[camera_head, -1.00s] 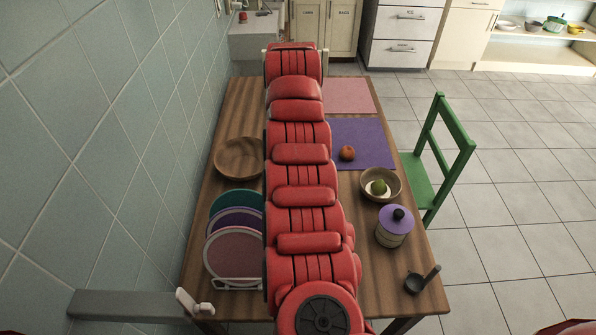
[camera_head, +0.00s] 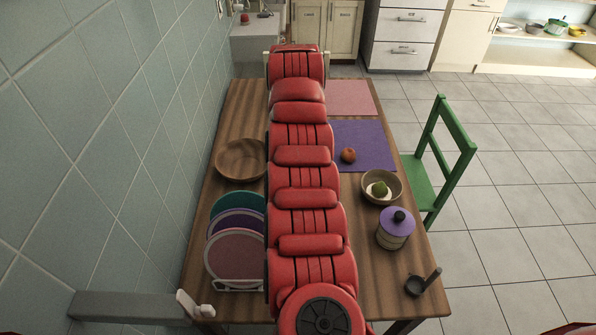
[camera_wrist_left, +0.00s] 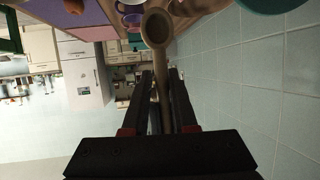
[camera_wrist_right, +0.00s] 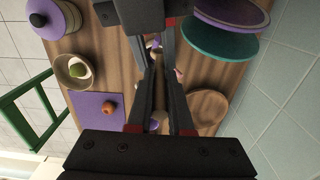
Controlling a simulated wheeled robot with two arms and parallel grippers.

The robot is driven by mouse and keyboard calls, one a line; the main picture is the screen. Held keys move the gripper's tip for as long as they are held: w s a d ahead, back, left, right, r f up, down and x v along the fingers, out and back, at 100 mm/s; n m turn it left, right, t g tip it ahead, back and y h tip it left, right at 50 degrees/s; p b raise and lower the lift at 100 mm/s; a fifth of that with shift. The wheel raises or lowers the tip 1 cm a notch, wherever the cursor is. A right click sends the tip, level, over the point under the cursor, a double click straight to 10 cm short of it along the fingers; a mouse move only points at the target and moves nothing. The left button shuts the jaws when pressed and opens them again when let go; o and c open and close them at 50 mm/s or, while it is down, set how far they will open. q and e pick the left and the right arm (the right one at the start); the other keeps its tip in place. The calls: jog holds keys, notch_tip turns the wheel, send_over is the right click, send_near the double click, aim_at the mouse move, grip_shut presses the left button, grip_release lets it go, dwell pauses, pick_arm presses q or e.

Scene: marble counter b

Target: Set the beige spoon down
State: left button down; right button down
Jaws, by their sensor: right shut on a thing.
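The beige spoon (camera_wrist_left: 158,30) shows in the left wrist view, its bowl out past the fingertips and its handle running back between the fingers. My left gripper (camera_wrist_left: 160,76) has its fingers either side of the handle, with slim gaps, so it looks open. My right gripper (camera_wrist_right: 158,66) is above the wooden table and shut on the spoon, as far as I can tell; the grip itself is mostly hidden by the fingers. Dark gripper parts face it at the top of the right wrist view. In the head view my red arm hides both grippers and the spoon.
On the wooden table (camera_head: 395,290) are plates in a rack (camera_head: 236,255), a wooden bowl (camera_head: 240,172), an apple (camera_head: 348,155) on a purple mat (camera_head: 372,135), a fruit bowl (camera_head: 392,178), a lidded jar (camera_head: 394,240) and a dark ladle (camera_head: 415,286). A green chair (camera_head: 455,125) stands right.

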jog(key=shift+s+a, duration=0.1)
jog(key=shift+a, duration=0.3)
jog(key=c, duration=0.7)
grip_release()
jog(key=shift+c, duration=0.2)
jog(key=shift+d, duration=0.1)
